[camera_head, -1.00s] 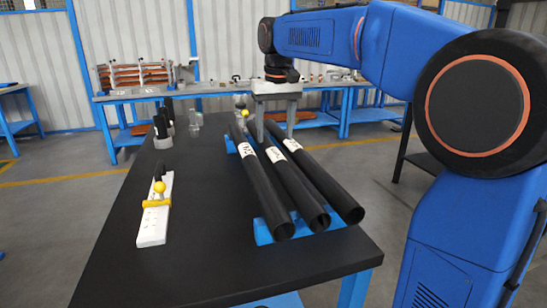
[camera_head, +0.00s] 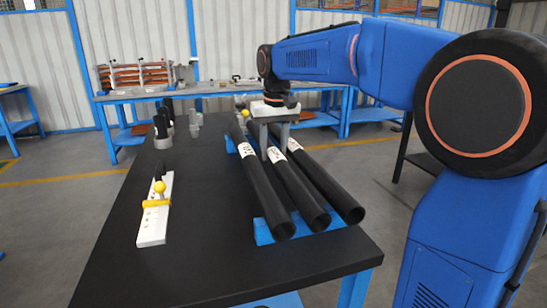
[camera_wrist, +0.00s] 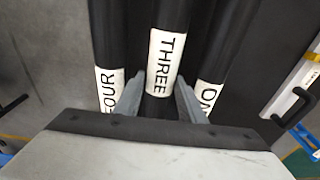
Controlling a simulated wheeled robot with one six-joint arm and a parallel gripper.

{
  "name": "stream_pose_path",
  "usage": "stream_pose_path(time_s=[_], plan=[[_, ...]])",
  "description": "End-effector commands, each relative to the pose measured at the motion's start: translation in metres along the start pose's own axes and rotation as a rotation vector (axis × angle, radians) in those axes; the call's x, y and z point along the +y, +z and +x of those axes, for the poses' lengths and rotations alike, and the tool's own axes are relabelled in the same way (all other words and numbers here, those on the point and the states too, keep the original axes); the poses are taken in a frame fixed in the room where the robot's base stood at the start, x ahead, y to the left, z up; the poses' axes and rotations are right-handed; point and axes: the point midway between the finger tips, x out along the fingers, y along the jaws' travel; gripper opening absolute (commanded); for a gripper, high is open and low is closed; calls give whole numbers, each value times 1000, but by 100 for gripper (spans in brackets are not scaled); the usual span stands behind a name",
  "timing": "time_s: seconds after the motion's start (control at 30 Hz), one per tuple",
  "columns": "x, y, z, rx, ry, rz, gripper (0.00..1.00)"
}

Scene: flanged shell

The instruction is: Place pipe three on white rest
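Pipe three (camera_head: 300,190) is the middle of three black pipes lying side by side on blue supports. Its white label reads THREE in the wrist view (camera_wrist: 165,62). My gripper (camera_head: 274,157) reaches down over it. Its two grey fingers stand close against both sides of the pipe, also in the wrist view (camera_wrist: 160,98), and look shut on it. A white board (camera_head: 154,215) with a yellow clamp lies on the table to the left; I cannot tell whether this is the white rest.
Pipe four (camera_wrist: 104,50) and another pipe (camera_wrist: 212,45) with a partly hidden label lie close beside pipe three. The blue front support (camera_head: 262,232) holds the near ends. Dark upright items (camera_head: 160,130) stand at the far left. The black table (camera_head: 200,250) is clear between board and pipes.

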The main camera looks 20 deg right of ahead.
Motion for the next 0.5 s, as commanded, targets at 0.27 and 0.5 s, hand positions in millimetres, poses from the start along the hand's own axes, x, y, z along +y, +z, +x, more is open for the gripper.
stream_pose_path(time_s=[0.27,0.5], plan=[[0,0,-2,3,0,0,0],[0,-1,-3,3,0,0,0]])
